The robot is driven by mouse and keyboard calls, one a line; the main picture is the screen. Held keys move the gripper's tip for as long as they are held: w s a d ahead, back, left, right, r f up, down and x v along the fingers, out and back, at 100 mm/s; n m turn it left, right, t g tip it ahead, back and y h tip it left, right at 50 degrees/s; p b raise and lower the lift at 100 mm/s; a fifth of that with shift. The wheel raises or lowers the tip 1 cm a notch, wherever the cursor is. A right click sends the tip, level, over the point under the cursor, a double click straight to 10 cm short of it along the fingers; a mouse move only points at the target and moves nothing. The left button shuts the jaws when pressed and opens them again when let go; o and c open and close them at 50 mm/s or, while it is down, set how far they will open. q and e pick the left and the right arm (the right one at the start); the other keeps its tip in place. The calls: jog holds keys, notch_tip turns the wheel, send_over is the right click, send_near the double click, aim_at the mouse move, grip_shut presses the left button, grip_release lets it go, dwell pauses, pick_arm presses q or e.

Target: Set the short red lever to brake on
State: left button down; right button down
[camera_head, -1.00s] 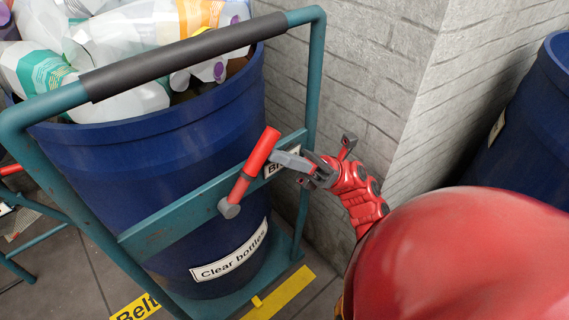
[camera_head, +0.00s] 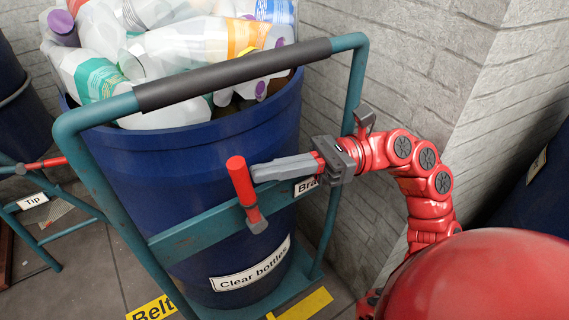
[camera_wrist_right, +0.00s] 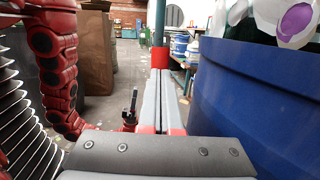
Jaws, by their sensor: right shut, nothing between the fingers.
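The short red lever (camera_head: 241,182) stands on a grey pivot at the teal cross rail of the cart, its top tilted to the left. My right gripper (camera_head: 256,172) is shut and empty, its grey fingertips at the right side of the lever's upper part. I cannot tell whether they touch. In the right wrist view the lever (camera_wrist_right: 160,58) shows just beyond the shut fingers. A label starting "Bra" (camera_head: 306,187) is partly hidden behind the right gripper. In the right wrist view, what looks like my left gripper (camera_wrist_right: 131,112) is small and dark; its jaws are unclear.
A blue barrel (camera_head: 190,245) labelled "Clear bottles" and full of bottles stands in the teal cart frame (camera_head: 355,85). A brick wall (camera_head: 420,60) is close behind the right arm. Another cart with a red lever (camera_head: 45,165) and a "Tip" label is at left.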

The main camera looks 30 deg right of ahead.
jog(key=h, duration=0.1)
jog(key=a+h, duration=0.1)
jog(key=shift+s+r+h, duration=0.1)
jog(key=shift+h, duration=0.2)
jog(key=shift+a+n, duration=0.1)
jog(key=shift+n, duration=0.2)
jog(key=s+a+r+b, duration=0.1)
jog(key=s+a+r, duration=0.1)
jog(key=s, duration=0.5)
jog(key=s+a+r+b, duration=0.1)
jog(key=s+a+r, duration=0.2)
jog(key=s, duration=0.5)
jog(key=shift+a, duration=0.2)
